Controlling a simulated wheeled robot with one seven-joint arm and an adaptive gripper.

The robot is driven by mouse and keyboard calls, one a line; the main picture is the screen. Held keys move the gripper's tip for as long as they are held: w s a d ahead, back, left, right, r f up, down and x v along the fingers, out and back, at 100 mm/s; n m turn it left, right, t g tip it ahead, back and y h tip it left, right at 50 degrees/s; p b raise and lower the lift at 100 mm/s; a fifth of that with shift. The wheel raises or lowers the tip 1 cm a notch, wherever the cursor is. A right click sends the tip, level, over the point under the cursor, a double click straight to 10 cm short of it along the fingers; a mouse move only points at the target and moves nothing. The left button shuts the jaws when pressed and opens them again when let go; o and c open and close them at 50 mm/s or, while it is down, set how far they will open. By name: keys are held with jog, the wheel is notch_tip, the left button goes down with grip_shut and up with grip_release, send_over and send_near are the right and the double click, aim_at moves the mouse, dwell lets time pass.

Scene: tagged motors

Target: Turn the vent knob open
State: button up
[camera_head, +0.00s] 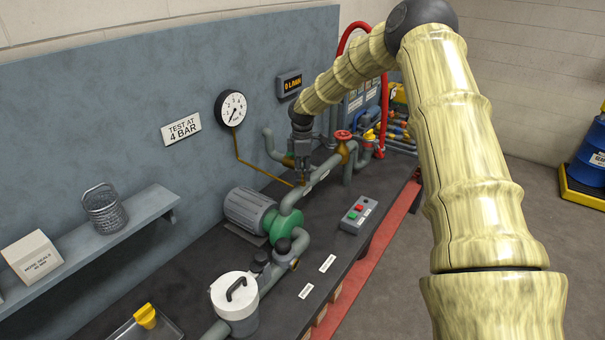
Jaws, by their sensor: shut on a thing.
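My gripper (303,172) points down at the pipe run (320,174) behind the green pump and is shut on a small fitting there, which I take to be the vent knob. The fingers hide the knob, so its turn angle cannot be told. A brass-coloured fitting (288,162) lies just left of the gripper. A red handwheel (343,135) on a brass valve stands to the right, apart from the gripper.
A grey and green pump (262,212) and a button box (355,216) stand on the dark bench. A pressure gauge (231,108) hangs on the panel, with a thin brass tube running down toward the pipe. A lidded white pot (235,303) stands in front.

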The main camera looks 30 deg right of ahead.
jog(key=shift+s+f+n, duration=0.1)
jog(key=shift+n, duration=0.5)
jog(key=o, duration=1.1)
jog(key=shift+c, duration=0.2)
notch_tip(320, 180, up, 12)
jog(key=shift+d, duration=0.1)
dwell(0.3)
